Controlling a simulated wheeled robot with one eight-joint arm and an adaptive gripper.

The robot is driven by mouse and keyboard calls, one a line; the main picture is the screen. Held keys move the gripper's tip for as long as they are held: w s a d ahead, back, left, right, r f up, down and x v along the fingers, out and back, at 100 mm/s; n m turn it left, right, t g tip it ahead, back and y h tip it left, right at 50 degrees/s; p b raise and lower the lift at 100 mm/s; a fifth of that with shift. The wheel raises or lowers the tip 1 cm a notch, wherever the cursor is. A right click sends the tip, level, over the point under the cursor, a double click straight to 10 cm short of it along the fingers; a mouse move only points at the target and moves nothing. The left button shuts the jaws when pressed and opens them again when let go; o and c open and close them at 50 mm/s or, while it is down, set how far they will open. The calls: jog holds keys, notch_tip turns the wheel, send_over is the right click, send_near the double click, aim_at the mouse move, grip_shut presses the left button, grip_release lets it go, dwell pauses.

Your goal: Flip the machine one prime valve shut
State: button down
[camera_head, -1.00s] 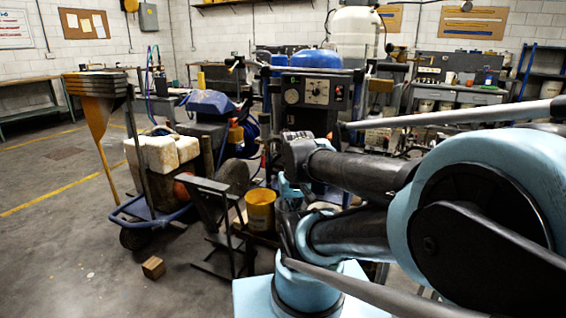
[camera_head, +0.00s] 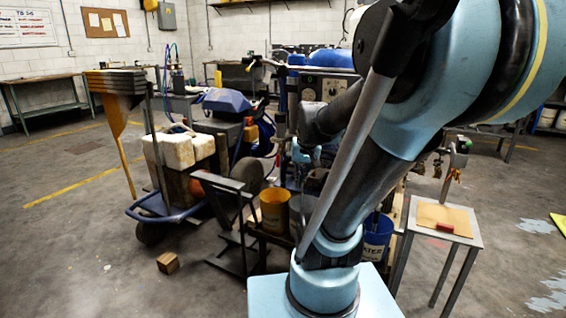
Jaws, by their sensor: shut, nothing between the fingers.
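Striping machines stand in the middle: one has a blue hood (camera_head: 227,100), and one behind my arm has a panel with a round gauge (camera_head: 309,94). I cannot tell which is machine one. No prime valve can be made out; that area is small, dark and partly covered by my arm. My arm rises at right, bends, and reaches back toward the machines. My gripper (camera_head: 304,172) is at the far end of the arm, low in front of the gauge-panel machine, small and dark. It looks shut and empty, apart from anything I can identify.
A cart with white jugs (camera_head: 170,151) stands left. A yellow bucket (camera_head: 274,212) and a blue bucket (camera_head: 377,238) sit close in front. A small table (camera_head: 462,238) holds a red item at right. A wooden block (camera_head: 168,263) lies on the floor. Open floor is at left.

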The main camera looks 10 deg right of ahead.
jog(key=w+r+m, duration=0.1)
jog(key=w+r, duration=0.1)
jog(key=w, duration=0.9)
jog(key=m+t+y, duration=0.1)
jog(key=m+t, duration=0.3)
send_near(278, 159)
jog(key=d, duration=0.3)
jog(key=shift+s+d+r, duration=0.1)
jog(key=shift+s+r, duration=0.15)
jog(key=shift+s, duration=0.1)
jog(key=shift+f, duration=0.1)
jog(key=x, duration=0.9)
jog(key=shift+f, duration=0.4)
jog(key=shift+w, duration=0.1)
jog(key=shift+a, duration=0.2)
